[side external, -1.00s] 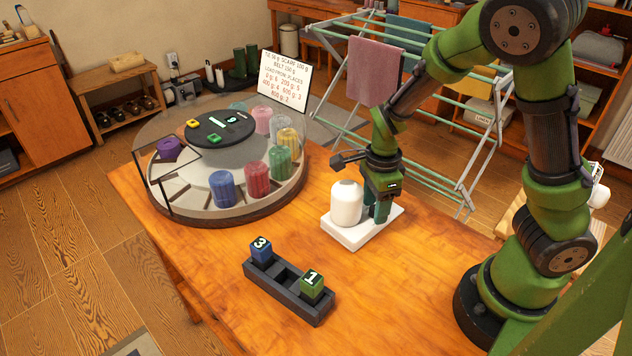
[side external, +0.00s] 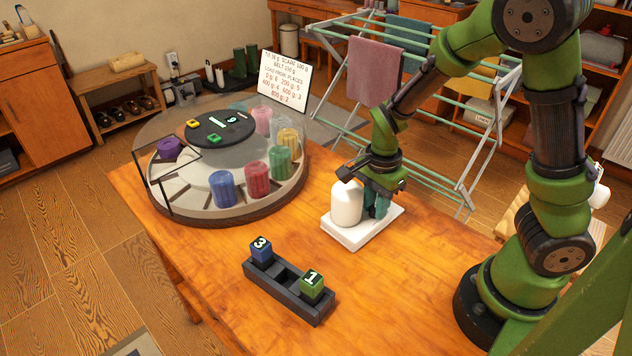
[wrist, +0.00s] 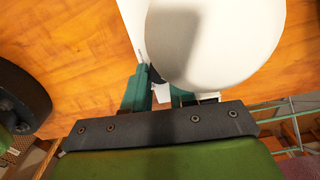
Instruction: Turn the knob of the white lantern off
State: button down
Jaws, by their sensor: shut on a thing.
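The white lantern (side external: 347,204) stands upright on its white square base (side external: 349,235) on the wooden table. My gripper (side external: 376,211) points down just to the right of the lantern body, low over the base. In the wrist view the lantern's rounded white top (wrist: 215,40) fills the upper right, with the teal fingers (wrist: 160,85) beside it. The fingers are shut on the lantern's knob (wrist: 155,76). Only a small dark bit of the knob shows between them; its angle cannot be read.
A black rack (side external: 287,288) with a blue cube (side external: 261,249) and a green cube (side external: 311,284) lies in front. A round carousel (side external: 235,214) with coloured rolls stands at left. A drying rack (side external: 440,120) is behind. The table's front right is clear.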

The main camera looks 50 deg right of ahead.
jog(key=c, duration=0.9)
grip_release()
notch_tip(320, 180, up, 17)
